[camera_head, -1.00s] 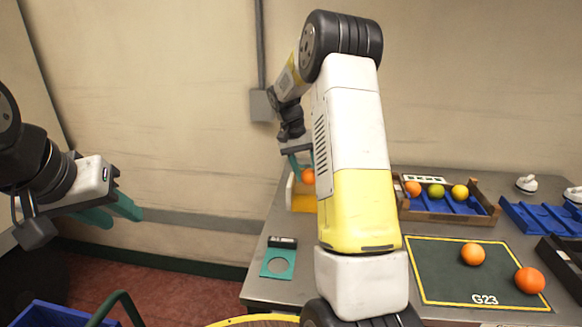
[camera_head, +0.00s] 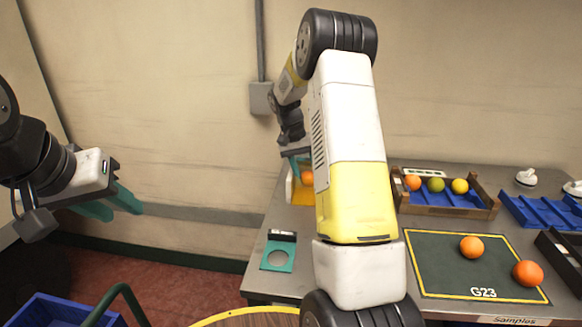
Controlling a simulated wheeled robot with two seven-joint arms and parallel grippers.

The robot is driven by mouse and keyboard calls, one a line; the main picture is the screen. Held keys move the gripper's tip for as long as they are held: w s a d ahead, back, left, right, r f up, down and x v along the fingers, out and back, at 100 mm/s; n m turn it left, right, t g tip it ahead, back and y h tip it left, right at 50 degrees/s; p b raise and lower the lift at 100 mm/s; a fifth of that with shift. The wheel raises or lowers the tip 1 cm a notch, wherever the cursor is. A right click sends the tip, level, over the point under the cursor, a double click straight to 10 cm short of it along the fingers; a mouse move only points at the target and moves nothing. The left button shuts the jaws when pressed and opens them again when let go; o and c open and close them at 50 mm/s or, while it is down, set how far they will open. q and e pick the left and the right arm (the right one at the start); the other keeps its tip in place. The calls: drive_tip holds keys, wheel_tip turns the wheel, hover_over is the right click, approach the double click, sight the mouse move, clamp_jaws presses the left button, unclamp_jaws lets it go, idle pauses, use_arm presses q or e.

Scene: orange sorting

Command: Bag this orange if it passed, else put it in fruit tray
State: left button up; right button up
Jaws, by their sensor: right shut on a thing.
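My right gripper (camera_head: 298,163) is shut on an orange (camera_head: 307,177) near the table's far left edge. The orange is partly hidden by my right arm, and beside it is a yellow and white holder (camera_head: 300,195), also partly hidden. My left gripper (camera_head: 122,203) is open and empty at the left, away from the table. The wooden fruit tray (camera_head: 452,212) with a blue insert stands at the back and holds an orange, a green fruit and a yellow fruit. A teal scale-like device (camera_head: 279,251) with a round plate lies at the table's left front.
A dark green mat (camera_head: 440,265) marked G23 carries two oranges (camera_head: 471,247) (camera_head: 528,273). Blue trays (camera_head: 540,218) and white items (camera_head: 526,177) stand at the right. A blue bin (camera_head: 52,312) is on the floor at lower left. My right arm crosses the table's middle.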

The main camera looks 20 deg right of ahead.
drive_tip(key=shift+f, duration=0.4)
drive_tip(key=o, duration=1.5)
drive_tip(key=shift+r, duration=0.1)
drive_tip(key=shift+r, duration=3.95)
